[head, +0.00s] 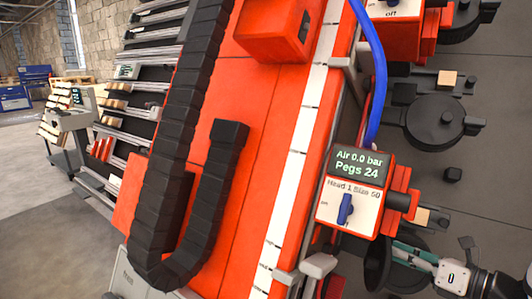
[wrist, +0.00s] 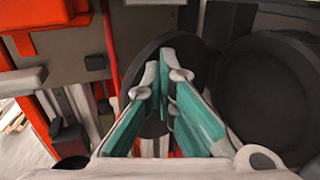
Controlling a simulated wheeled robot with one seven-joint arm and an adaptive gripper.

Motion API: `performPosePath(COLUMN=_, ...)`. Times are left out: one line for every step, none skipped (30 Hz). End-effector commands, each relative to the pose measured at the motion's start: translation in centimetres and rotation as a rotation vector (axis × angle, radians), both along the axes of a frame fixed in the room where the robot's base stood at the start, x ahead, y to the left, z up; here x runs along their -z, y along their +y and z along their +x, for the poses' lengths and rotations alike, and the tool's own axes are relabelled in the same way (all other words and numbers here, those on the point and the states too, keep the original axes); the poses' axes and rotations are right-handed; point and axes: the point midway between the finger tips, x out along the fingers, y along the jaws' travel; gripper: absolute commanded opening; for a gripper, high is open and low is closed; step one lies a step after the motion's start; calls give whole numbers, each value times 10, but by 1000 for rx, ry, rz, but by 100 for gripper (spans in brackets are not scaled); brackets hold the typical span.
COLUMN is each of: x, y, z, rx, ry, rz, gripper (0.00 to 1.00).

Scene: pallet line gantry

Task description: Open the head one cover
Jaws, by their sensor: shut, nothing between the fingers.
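Head one (head: 350,193) is the orange unit at lower right in the head view, with a display reading Air 0.0 bar, Pegs 24 and a panel marked Head 1 Size 50. A black round cover (head: 377,266) below it looks tilted up on edge. My gripper (head: 398,247) has teal fingers, is shut and empty, and lies right beside the cover. In the wrist view the fingertips (wrist: 166,68) are in front of a dark disc (wrist: 138,75), apparently the cover; contact cannot be told. A dark round hopper (wrist: 268,95) is to its right, partly hidden.
A blue knob (head: 345,209) is on the panel and a blue hose (head: 379,75) runs above. A similar head has a flat round black cover (head: 434,121). The orange beam (head: 248,150) and black cable chain (head: 165,165) fill the middle. Open floor lies at left.

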Motion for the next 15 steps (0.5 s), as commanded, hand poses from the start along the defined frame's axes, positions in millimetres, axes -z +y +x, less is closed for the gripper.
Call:
performPosePath(x=-1, y=3, z=0, rx=-2, ry=-1, rz=1, gripper=0)
performPosePath(x=-1, y=4, z=1, rx=-1, ry=0, rz=1, gripper=0)
performPosePath(x=-2, y=6, z=1, rx=-1, ry=0, rz=1, gripper=0)
performPosePath(x=-2, y=7, z=1, rx=-1, ry=0, rz=1, gripper=0)
performPosePath(x=-2, y=9, z=1, rx=-1, ry=0, rz=1, gripper=0)
performPosePath(x=-3, y=11, z=2, rx=-1, ry=0, rz=0, gripper=0)
performPosePath(x=-3, y=12, z=2, rx=-1, ry=0, rz=0, gripper=0)
performPosePath(x=-3, y=13, z=2, rx=-2, ry=0, rz=0, gripper=0)
performPosePath(x=-4, y=15, z=2, rx=-1, ry=0, rz=0, gripper=0)
performPosePath(x=-4, y=16, z=3, rx=-1, ry=0, rz=0, gripper=0)
performPosePath(x=-4, y=16, z=3, rx=-1, ry=0, rz=0, gripper=0)
performPosePath(x=-4, y=17, z=3, rx=0, ry=1, rz=-1, gripper=0)
performPosePath(x=-4, y=17, z=3, rx=0, ry=1, rz=-1, gripper=0)
performPosePath(x=-4, y=17, z=3, rx=0, ry=1, rz=-1, gripper=0)
performPosePath(x=-4, y=17, z=3, rx=0, ry=1, rz=-1, gripper=0)
